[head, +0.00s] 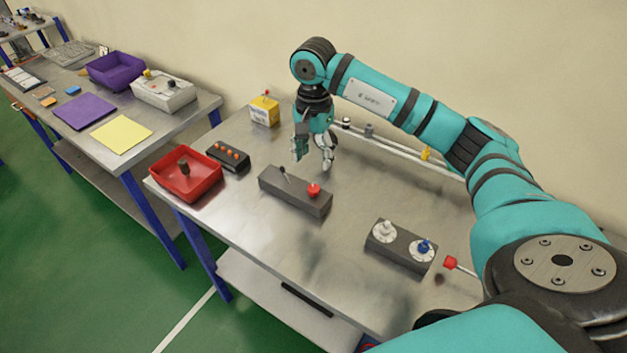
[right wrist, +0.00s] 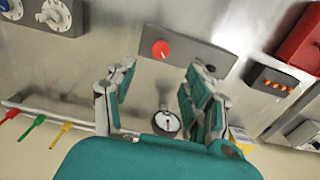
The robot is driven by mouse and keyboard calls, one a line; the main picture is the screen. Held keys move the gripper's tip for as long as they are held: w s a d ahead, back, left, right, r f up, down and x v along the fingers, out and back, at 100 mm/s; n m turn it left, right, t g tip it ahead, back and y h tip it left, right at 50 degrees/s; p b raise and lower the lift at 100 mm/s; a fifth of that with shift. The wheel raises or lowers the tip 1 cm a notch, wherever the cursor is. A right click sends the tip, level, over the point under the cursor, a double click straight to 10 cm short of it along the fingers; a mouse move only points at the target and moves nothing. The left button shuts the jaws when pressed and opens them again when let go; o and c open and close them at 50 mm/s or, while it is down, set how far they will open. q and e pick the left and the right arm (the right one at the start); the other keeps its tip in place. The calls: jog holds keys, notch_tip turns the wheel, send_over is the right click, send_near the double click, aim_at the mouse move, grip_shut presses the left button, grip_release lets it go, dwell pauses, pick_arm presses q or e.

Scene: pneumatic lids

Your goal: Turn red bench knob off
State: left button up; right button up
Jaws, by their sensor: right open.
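In the right wrist view the knob (right wrist: 161,49) shows on the block's top, beyond my fingertips. My right gripper (head: 313,163) is open and empty, behind the block toward the wall and apart from the knob. In the right wrist view the spread fingers (right wrist: 160,80) leave a clear gap. My left gripper is not in view.
A red bin (head: 214,179) and a box with orange buttons (head: 228,156) lie left. A block with white and blue dials (head: 400,246) and a red-tipped lever (head: 450,262) lie right. A yellow box (head: 264,111) and a pipe with valves stand along the wall. A round gauge (right wrist: 166,123) shows between my fingers.

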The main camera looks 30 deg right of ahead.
aim_at(313, 188)
notch_tip(313, 188, down, 10)
jog(key=shift+p, duration=1.2)
grip_shut()
